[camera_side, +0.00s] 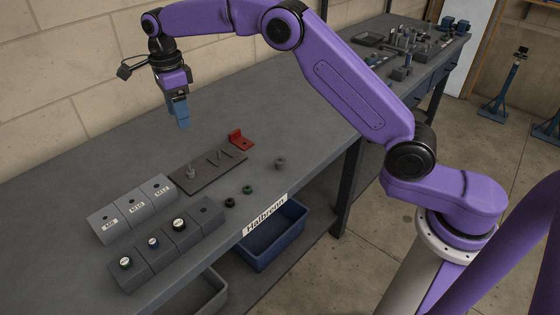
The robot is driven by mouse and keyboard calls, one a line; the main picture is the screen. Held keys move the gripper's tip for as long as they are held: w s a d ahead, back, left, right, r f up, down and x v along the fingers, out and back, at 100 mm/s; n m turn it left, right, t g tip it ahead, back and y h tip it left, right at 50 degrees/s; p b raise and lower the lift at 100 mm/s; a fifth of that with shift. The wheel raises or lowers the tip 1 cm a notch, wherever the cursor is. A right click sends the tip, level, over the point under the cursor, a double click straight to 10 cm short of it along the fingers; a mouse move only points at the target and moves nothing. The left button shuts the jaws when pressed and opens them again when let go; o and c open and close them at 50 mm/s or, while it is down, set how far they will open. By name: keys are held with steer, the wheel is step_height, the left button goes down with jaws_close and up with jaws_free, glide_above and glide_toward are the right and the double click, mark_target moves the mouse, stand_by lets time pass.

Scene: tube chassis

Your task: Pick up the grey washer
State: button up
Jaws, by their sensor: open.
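A small grey ring-shaped piece (280,162), which looks like the grey washer, lies on the dark grey bench top, right of the red bracket. My gripper (182,123) has blue fingers and points down above the bench, up and to the left of the grey piece and well apart from it. The gripper is open, and I see nothing held between its fingers. The fingers overlap in this view, so the gap between them is hard to see.
A dark plate with upright pegs (207,180) and a red bracket (240,139) are nearby. A black ring (230,202) and a green ring (248,189) lie in front. Labelled light grey blocks (131,214) and dark blocks (128,276) stand left. Far bench left is clear.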

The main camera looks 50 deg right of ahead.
steer(key=s+d+r+n, duration=0.25)
steer(key=s+d, duration=0.35)
steer(key=d, duration=0.5)
steer(key=n, duration=0.3)
glide_above(279, 162)
step_height(279, 162, down, 14)
steer(key=shift+a+r, duration=0.1)
steer(key=shift+a, duration=0.05)
steer(key=shift+s+f, duration=0.1)
steer(key=shift+f, duration=2.55)
steer(key=shift+f, duration=0.25)
steer(key=c, duration=1.1)
